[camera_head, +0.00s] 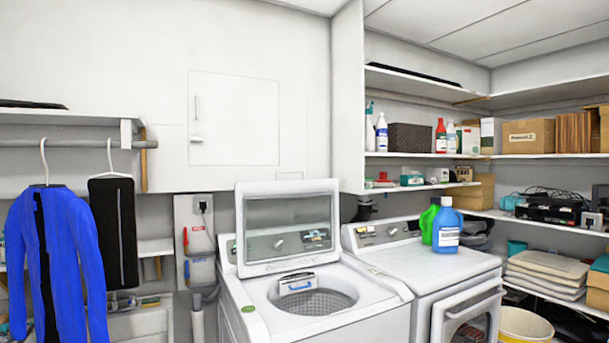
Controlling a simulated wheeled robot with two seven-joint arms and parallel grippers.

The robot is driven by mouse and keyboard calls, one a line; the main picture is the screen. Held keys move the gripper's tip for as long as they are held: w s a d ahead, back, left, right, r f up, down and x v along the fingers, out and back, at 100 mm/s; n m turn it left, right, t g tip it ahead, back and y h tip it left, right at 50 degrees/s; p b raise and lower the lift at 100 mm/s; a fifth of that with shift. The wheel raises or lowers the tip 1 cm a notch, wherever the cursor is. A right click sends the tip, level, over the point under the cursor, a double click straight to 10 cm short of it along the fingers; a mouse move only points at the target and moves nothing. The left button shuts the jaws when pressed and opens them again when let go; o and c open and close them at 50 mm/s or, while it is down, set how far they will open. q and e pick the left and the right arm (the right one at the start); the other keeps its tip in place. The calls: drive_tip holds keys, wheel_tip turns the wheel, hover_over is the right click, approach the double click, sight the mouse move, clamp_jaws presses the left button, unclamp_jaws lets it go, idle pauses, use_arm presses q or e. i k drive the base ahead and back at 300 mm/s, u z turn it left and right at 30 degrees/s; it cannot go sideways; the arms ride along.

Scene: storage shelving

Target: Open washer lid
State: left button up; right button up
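The white top-loading washer (378,316) stands at the lower middle of the head view. Its lid (287,191), a white frame around a see-through window, stands raised and nearly upright at the back of the machine. The round opening below it shows a perforated metal drum (342,299). A small white and blue item sits at the back rim of the opening. Part of the control panel shows through the lid window. Neither of my grippers is in view.
A white front-loading machine (425,264) stands close on the right, with blue (447,232) and green bottles on top. Shelves with boxes and bottles line the right wall. A blue jacket (65,250) and dark garment (112,232) hang at left.

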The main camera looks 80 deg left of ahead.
sight(244, 190)
drive_tip(key=u, duration=0.35)
drive_tip(key=i, duration=0.8)
drive_tip(key=u, duration=1.35)
drive_tip(key=i, duration=0.65)
drive_tip(key=u, duration=0.65)
